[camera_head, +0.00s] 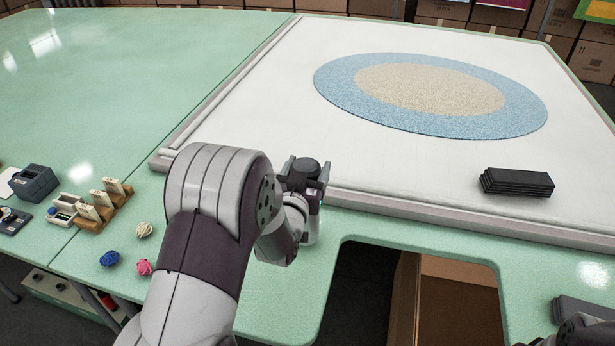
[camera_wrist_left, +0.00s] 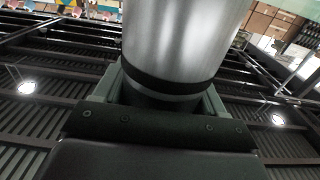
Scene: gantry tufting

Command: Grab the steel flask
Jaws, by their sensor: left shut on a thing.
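The steel flask (camera_wrist_left: 185,40) fills the upper middle of the left wrist view, a shiny silver cylinder with a dark band near its lower visible end. My left gripper (camera_wrist_left: 160,100) is shut on it, with a jaw on each side. In the head view my left gripper (camera_head: 303,176) is at the green table's edge by the white board, and the flask's dark top (camera_head: 306,167) shows between its fingers. Most of the flask's body is hidden there by the gripper and arm. Part of my right arm shows at the lower right corner; its fingers cannot be made out.
A white framed board (camera_head: 260,120) with a round blue and beige rug (camera_head: 430,95) lies behind the gripper. A black stack (camera_head: 516,181) rests on its right. Yarn balls (camera_head: 109,258), a wooden rack (camera_head: 92,212) and a dark box (camera_head: 33,182) are at left. The table has a front cut-out.

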